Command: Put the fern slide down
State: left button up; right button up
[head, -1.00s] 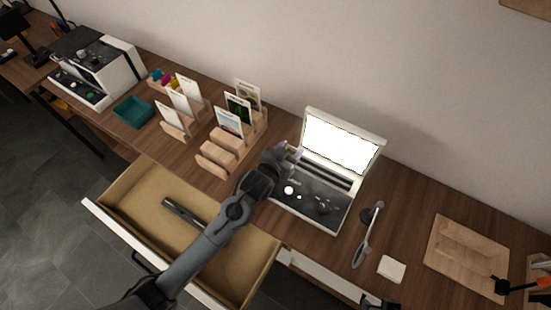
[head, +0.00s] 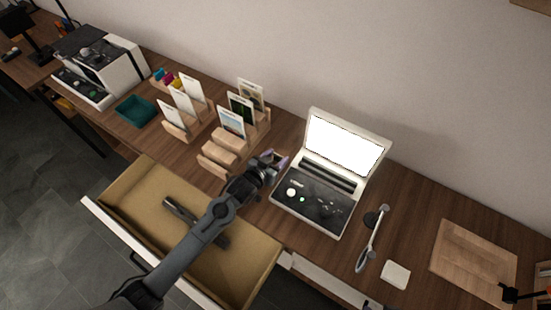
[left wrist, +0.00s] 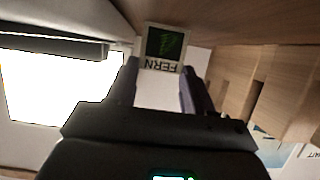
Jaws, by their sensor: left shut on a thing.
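The fern slide (left wrist: 163,50) is a small pale card with a dark green leaf picture and the word FERN, upside down in the left wrist view. My left gripper (left wrist: 160,88) is shut on it, with a dark finger on each side. In the head view my left gripper (head: 276,159) is over the table, between the lit viewer and the stepped wooden rack. The held slide is mostly hidden there by the gripper. I cannot tell whether the slide touches anything below.
The viewer (head: 313,205) with its lit screen stands to the right. The wooden rack (head: 222,151) to the left holds several cards, and its front step looks empty. A second card rack (head: 177,131) and a teal tray (head: 136,110) are farther left. An open drawer (head: 135,190) lies below my arm.

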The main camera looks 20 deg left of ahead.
pick_arm(q)
jog(key=o, duration=1)
jog(key=shift+f, duration=0.1)
pick_arm(e)
jog(key=shift+a, duration=0.1)
pick_arm(q)
jog(key=shift+s+r, duration=0.2)
jog(key=shift+r, duration=0.05)
pick_arm(e)
notch_tip(320, 180, up, 2)
jog(key=shift+r+p, duration=0.25)
jog(key=shift+p, duration=0.9)
pick_arm(q)
jog(key=s+a+r+g, duration=0.1)
jog(key=s+g, duration=0.2)
jog(key=s, duration=0.8)
jog(key=s+a+r+g+y, duration=0.1)
jog(key=s+g, duration=0.2)
jog(key=s, duration=0.7)
jog(key=s+a+r+g+y, duration=0.1)
jog(key=s+g, duration=0.2)
jog(key=s, duration=0.8)
jog(key=shift+s+a+r+g, duration=0.2)
jog(key=shift+s+a+g, duration=0.1)
pick_arm(e)
jog(key=shift+c, duration=0.9)
